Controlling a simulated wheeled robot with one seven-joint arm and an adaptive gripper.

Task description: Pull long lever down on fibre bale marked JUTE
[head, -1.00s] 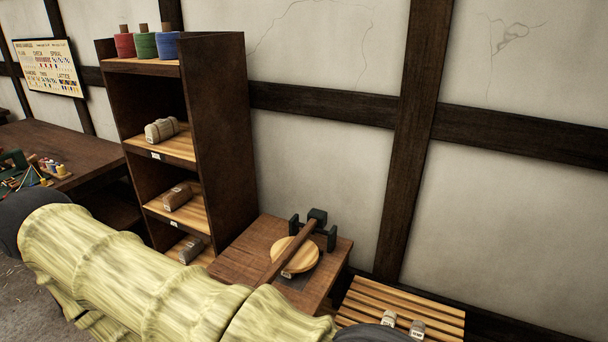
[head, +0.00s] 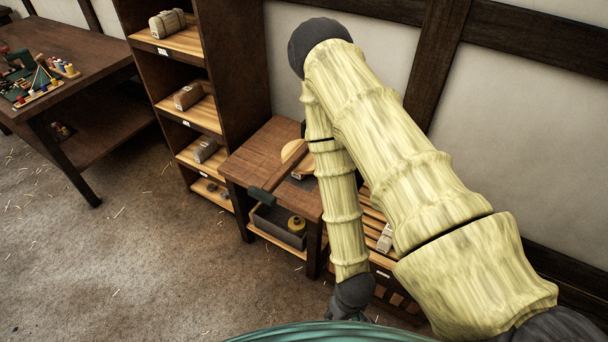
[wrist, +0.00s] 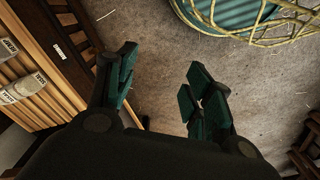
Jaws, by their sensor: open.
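The long lever (head: 281,171) is a wooden bar with a dark grip that sticks out past the front of a small wooden table. It slants across a round wooden plate (head: 293,151), and my arm hides its back end. A small pale tag shows under the bar, too small to read, and I cannot make out which bale is marked JUTE. My gripper (wrist: 160,75) is open and empty over the floor in the wrist view. In the head view its dark wrist shows low, right of the table and apart from the lever; the fingers cannot be made out.
A slatted rack (head: 370,213) with small tagged bales (wrist: 22,88) stands right of the table, close to my gripper. A tall shelf (head: 235,70) with wrapped bales stands behind left. A grey bin (head: 277,226) sits under the table. The floor in front is clear.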

